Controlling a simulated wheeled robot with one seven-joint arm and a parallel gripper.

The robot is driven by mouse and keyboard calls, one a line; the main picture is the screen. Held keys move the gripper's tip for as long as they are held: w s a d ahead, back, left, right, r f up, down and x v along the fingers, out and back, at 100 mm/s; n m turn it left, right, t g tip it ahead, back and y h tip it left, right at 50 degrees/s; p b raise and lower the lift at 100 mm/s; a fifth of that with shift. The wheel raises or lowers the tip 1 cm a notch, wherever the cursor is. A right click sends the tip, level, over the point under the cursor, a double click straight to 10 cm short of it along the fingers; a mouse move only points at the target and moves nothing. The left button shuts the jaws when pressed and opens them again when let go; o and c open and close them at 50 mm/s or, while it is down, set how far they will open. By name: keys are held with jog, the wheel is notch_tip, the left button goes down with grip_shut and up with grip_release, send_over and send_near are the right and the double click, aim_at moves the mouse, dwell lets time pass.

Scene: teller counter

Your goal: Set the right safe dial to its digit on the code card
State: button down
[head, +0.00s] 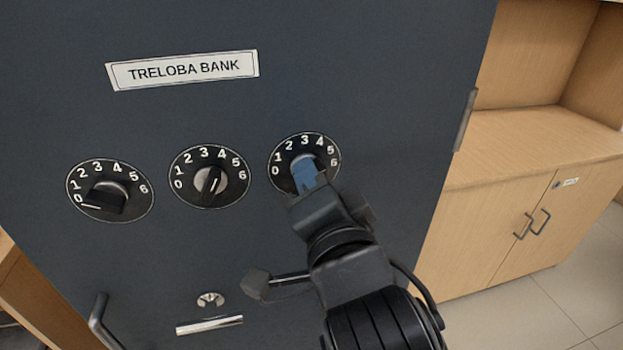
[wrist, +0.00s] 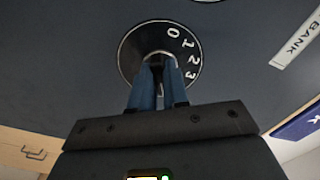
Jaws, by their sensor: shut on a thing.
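The right safe dial (head: 281,161) is a round black disc with white digits 0 to 6 around its upper edge. My gripper (head: 306,176) is at this dial, its blue fingers shut on the knob. The fingers and arm hide the knob and its pointer in the head view, so I cannot tell its setting. In the wrist view, the two blue fingers (wrist: 160,78) reach the middle of the dial (wrist: 143,40), with digits 0 to 3 showing beside them. I cannot make out a code card in either view.
The left dial (head: 112,172) points at 0, and the middle dial (head: 188,192) points up near 4. Below are a safe handle (head: 262,285) and a keyhole plate (head: 210,299). A wooden cabinet (head: 530,230) stands at the right.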

jog(key=c, duration=1.1)
grip_release()
jog(key=shift+s, duration=0.1)
jog(key=v, duration=0.7)
jog(key=shift+s+d, duration=0.1)
jog(key=shift+s, duration=0.2)
jog(key=s+d+f+n+g+h+p, duration=0.1)
jog(key=s+d+f+n+h+p, duration=0.15)
jog(key=s+d+f, duration=0.45)
jog(key=s+d+f+n+g+h+p, duration=0.15)
jog(key=s+d+f+n, duration=0.25)
jog(key=s+d, duration=0.6)
jog(key=s+d+r, duration=0.1)
jog(key=s, duration=0.3)
jog(key=s+d+n+p, duration=0.1)
jog(key=s, duration=0.3)
jog(key=s+d+r+n+h+p, duration=0.1)
jog(key=s, duration=0.4)
jog(key=shift+s+d+r, duration=0.1)
jog(key=shift+d+r, duration=0.25)
jog(key=shift+r, duration=0.05)
